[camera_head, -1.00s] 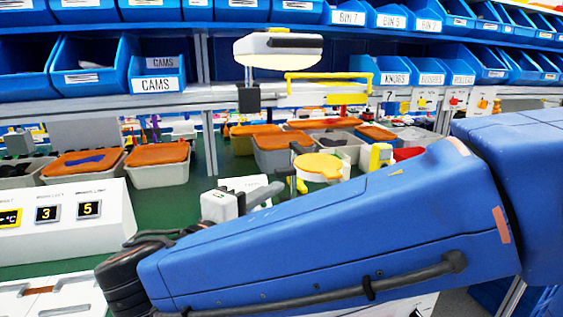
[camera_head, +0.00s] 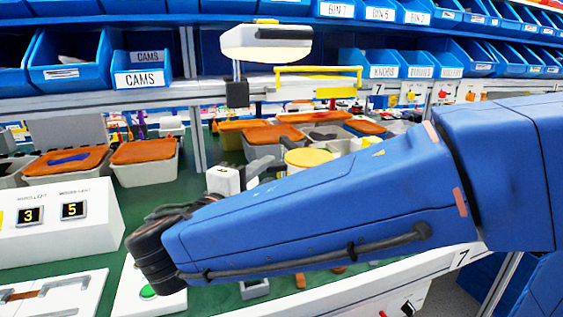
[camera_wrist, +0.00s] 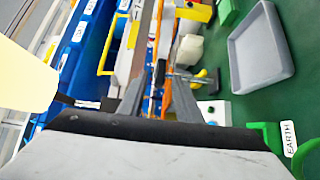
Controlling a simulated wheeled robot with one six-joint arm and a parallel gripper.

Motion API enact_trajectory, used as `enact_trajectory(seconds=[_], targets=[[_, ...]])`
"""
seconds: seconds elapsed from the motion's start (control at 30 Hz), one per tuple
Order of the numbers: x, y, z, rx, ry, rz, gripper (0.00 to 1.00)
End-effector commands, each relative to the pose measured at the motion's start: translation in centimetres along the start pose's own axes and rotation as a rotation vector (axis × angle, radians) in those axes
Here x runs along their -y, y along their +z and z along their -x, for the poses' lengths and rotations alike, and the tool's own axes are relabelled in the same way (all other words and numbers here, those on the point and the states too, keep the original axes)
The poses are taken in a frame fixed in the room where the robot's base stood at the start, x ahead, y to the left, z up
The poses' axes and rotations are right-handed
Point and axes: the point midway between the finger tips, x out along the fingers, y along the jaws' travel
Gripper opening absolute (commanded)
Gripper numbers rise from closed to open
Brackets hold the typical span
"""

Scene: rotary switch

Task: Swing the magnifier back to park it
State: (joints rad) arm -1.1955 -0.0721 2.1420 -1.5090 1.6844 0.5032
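A round yellow disc with an orange rim (camera_head: 308,158) stands above the green bench behind my arm in the head view. It may be the magnifier, but I cannot tell for certain; its lower part is hidden. My gripper (camera_head: 262,166) shows as dark fingers on a pale block just left of the disc, and contact cannot be judged. In the wrist view my gripper (camera_wrist: 160,75) has two grey fingers spread apart with nothing clearly between them. A white lamp head (camera_head: 267,43) stands on a pole clamped to the rail; a cream shape at the wrist view's left edge (camera_wrist: 25,75) is probably it.
Blue bins (camera_head: 66,62) line the shelves at the back. Orange-lidded tubs (camera_head: 145,165) stand on the bench. A yellow bar handle (camera_head: 318,74) is on the rail. A white display panel (camera_head: 60,225) is at left. A grey tray (camera_wrist: 262,48) is right of my fingers.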

Motion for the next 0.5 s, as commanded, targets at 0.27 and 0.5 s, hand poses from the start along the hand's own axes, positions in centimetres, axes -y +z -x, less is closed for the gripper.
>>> enact_trajectory(seconds=[0.27,0.5], targets=[[0.0,0.1,-4.0,0.004,0.0,0.0,0.31],[0.0,0.1,-6.8,0.003,0.0,0.001,0.31]])
